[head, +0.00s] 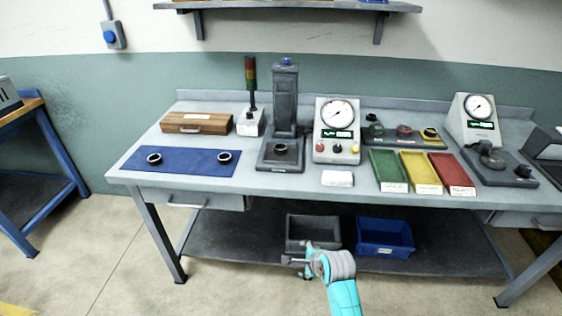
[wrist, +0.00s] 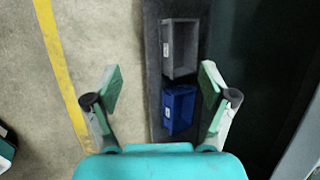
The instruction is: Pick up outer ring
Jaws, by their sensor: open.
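Two dark rings with bright rims lie apart on the blue mat (head: 190,167) at the left of the workbench. One is the left ring (head: 154,158), the other the right ring (head: 224,157). A third ring-like part (head: 281,148) sits on the base of the grey column machine. I cannot tell from the picture which is the outer ring. My gripper (head: 296,261) is in front of the bench, below its top and well away from the rings. In the wrist view my gripper (wrist: 158,85) is open and empty, with the floor and lower shelf behind it.
A grey bin (head: 313,246) and a blue bin (head: 385,250) stand on the lower shelf. A wooden box (head: 196,123), a gauge unit (head: 337,150) and green, yellow and red trays (head: 422,189) stand on the bench. The bench's front edge lies between my gripper and the mat.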

